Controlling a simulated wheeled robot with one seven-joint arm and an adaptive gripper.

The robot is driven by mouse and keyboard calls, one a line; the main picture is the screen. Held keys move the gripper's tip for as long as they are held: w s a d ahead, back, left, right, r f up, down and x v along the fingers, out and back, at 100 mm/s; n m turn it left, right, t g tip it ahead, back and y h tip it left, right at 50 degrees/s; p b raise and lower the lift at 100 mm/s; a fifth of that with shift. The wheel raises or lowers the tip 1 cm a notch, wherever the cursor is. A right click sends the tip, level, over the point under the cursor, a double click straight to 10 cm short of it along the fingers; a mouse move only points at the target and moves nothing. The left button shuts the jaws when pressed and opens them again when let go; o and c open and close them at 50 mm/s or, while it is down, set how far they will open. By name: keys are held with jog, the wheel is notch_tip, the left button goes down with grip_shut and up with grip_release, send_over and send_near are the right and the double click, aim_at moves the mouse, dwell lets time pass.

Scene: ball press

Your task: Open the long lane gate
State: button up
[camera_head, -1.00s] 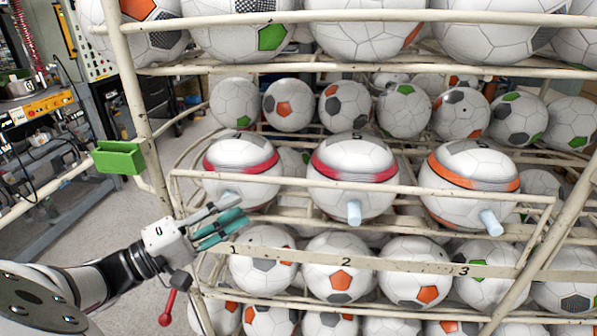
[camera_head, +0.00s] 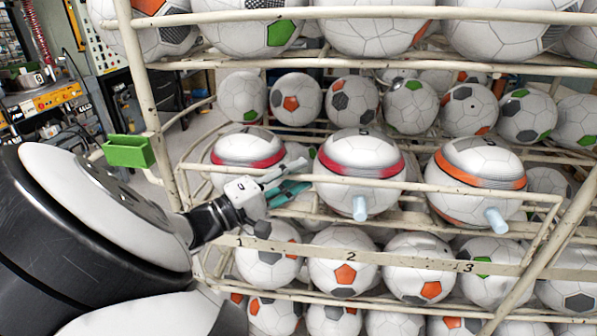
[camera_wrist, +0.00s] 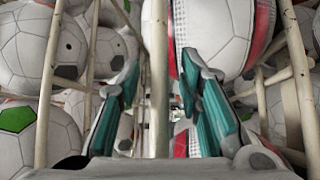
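The pale metal rack has a front strip (camera_head: 310,246) marked 1, 2 and 3. Above it, two banded balls have red bands, on the left (camera_head: 248,148) and in the middle (camera_head: 360,167); the right one (camera_head: 476,178) has an orange band. A light-blue peg (camera_head: 360,208) shows below the middle ball and another peg (camera_head: 496,220) below the right one. No part is clearly labelled as the long lane gate. My gripper (camera_head: 293,179) is between the left and middle balls. In the wrist view its teal fingers (camera_wrist: 160,98) are apart, with a rail (camera_wrist: 158,45) between them. The left peg is hidden.
A green holder (camera_head: 128,151) is fixed to the rack's left post. Plain patched balls fill the shelves above, behind and below. A slanted rail (camera_head: 560,215) crosses at the right. A workbench (camera_head: 45,105) stands at the far left.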

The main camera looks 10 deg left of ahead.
grip_shut()
jog(key=shift+s, duration=0.15)
